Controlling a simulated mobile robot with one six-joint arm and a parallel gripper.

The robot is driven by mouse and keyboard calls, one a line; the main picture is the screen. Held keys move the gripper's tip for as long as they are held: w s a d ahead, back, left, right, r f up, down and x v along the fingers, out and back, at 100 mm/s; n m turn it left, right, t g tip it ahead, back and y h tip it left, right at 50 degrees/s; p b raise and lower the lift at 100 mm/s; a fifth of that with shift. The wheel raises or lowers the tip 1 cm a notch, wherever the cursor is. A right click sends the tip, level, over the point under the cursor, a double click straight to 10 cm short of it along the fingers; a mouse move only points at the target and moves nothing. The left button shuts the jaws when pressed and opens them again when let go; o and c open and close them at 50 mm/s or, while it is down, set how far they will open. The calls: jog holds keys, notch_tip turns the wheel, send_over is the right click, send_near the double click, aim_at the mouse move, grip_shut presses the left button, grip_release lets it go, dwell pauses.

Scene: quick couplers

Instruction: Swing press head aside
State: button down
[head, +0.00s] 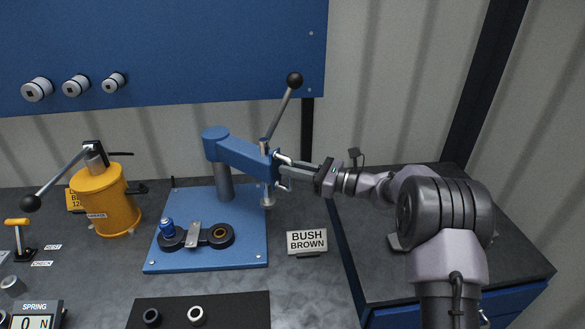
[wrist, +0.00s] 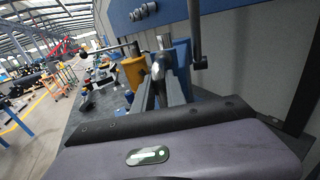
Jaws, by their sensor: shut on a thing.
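The press head is a blue arm (head: 240,154) on a post that stands on a blue base plate (head: 250,243). It points toward the right, and a lever with a black ball (head: 295,79) rises from its end. My gripper (head: 283,172) is at that right end, shut on part of the press head, with my arm reaching in from the right. In the wrist view, my gripper (wrist: 160,75) has its fingers around a grey part, and the blue press head (wrist: 183,55) is behind it. The exact contact is partly hidden by the fingers.
A black fixture with a ring (head: 220,236) and a blue piece (head: 170,235) sit on the plate. A yellow pot with a lever (head: 105,205) stands at left. A BUSH BROWN sign (head: 307,241) is at right. A dark mat with rings (head: 240,309) lies in front.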

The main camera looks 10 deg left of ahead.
jog(key=shift+r, duration=0.1)
jog(key=c, duration=1.4)
grip_release()
jog(key=shift+a, duration=0.15)
jog(key=shift+o, duration=0.2)
jog(key=p+v, duration=0.2)
jog(key=v, duration=1.5)
jog(key=shift+d+p, duration=0.3)
jog(key=shift+p, duration=0.05)
